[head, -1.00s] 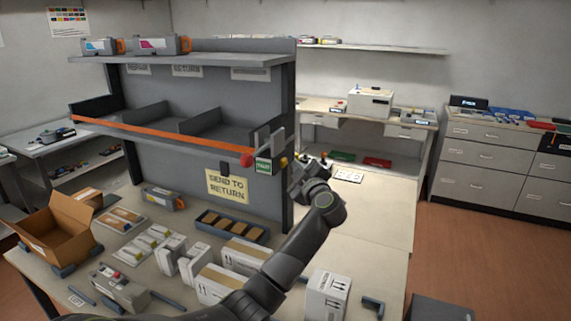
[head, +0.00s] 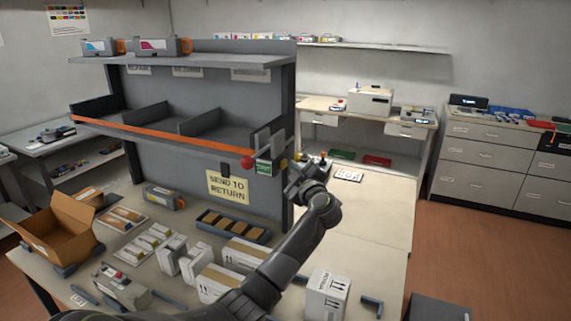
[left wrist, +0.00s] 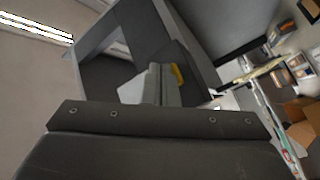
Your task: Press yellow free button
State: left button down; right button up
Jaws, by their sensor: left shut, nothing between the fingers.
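The yellow button (head: 284,165) is a small patch on the side of the control box at the shelf's right end, beside the grey upright. It also shows in the left wrist view (left wrist: 178,75), just right of my fingers. My left gripper (head: 294,176) is shut and empty, close to the right of the yellow button. I cannot tell whether it touches. In the left wrist view the shut fingers (left wrist: 158,85) point toward the shelf end and the button. My right gripper is not in view.
A red button (head: 247,162) and a green display (head: 264,168) sit on the same box. A grey bracket (head: 271,141) stands above. The shelf (head: 180,135) has an orange front edge. Boxes and cartridges crowd the table below; the table right of my arm (head: 375,220) is mostly clear.

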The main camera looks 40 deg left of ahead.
pick_arm(q)
jog(key=shift+s+a+p, duration=0.15)
jog(key=shift+a+p, duration=0.45)
dwell(0.7)
jog(key=shift+d, duration=0.2)
jog(key=shift+w+d+p, duration=0.25)
jog(key=shift+d+p, duration=0.1)
jog(key=shift+d, duration=0.4)
jog(key=shift+d, duration=0.1)
jog(key=shift+w+d+p, duration=0.15)
jog(key=shift+w+d, duration=0.05)
jog(key=shift+d, duration=0.6)
jog(key=shift+w+d+p, duration=0.1)
jog(key=shift+w+d, duration=0.1)
jog(key=shift+d, duration=0.55)
jog(key=shift+w+d+p, duration=0.15)
jog(key=shift+w+d, duration=0.05)
jog(key=shift+d, duration=0.6)
